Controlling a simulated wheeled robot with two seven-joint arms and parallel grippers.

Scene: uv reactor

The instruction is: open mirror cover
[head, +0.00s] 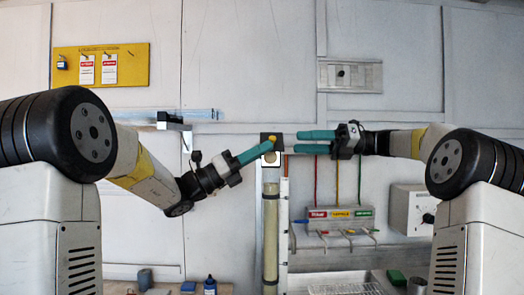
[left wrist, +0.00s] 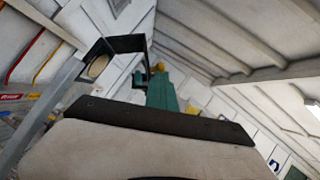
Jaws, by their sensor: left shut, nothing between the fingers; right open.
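A small black square housing (head: 279,137) sits on top of a tall vertical tube in the middle of the head view. I cannot tell which part is the mirror cover.
The pale tube (head: 270,230) and a white post stand below the housing. A grey manifold (head: 340,218) with coloured hoses is on the wall at right, beside a grey box (head: 408,210). A wall shelf (head: 172,121) is at left. Bottles and a wire tray stand low down.

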